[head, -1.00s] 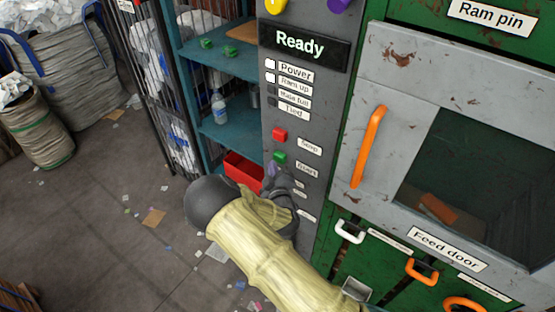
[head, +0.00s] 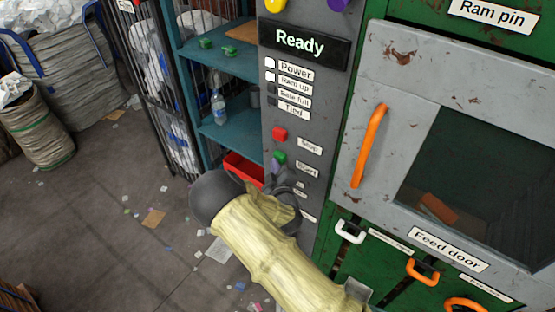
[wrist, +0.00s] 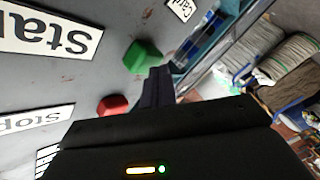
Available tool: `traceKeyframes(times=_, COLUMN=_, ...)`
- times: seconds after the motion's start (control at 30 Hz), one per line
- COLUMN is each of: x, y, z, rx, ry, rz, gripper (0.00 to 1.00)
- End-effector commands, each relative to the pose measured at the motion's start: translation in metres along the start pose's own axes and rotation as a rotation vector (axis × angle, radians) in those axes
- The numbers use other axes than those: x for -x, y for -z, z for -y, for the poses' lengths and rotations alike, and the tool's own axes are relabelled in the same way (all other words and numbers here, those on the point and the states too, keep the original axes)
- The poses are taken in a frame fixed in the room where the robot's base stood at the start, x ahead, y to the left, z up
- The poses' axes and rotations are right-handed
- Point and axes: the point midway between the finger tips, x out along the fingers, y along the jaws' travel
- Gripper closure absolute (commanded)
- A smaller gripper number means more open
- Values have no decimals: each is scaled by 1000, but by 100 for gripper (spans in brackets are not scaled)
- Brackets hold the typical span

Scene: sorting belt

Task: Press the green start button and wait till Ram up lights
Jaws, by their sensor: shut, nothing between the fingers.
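The green start button (head: 279,156) is on the grey control panel, below the red stop button (head: 279,133). The green button also shows in the wrist view (wrist: 142,55). My gripper (head: 275,167) is shut and empty, its dark fingertips right at the green button's lower edge. In the wrist view the fingertips (wrist: 158,76) overlap the button's edge; I cannot tell if they touch it. The display (head: 300,43) reads "Ready". The Power lamp (head: 270,63) and Ram up lamp (head: 270,76) are white. The Bale full and Tied lamps are dark.
The feed door (head: 375,75) with an orange handle (head: 369,146) is closed on the right. Blue shelves (head: 228,68) with a bottle (head: 218,107) and a red bin (head: 243,170) stand left of the panel. The floor at left has scattered litter.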

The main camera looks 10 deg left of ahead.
Motion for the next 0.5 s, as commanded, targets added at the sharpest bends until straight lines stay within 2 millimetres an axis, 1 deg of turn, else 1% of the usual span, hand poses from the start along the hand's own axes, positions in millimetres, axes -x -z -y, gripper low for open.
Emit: traceKeyframes(times=0.5, x=-4, y=-2, z=-3, rx=0, ry=0, rz=0, gripper=100)
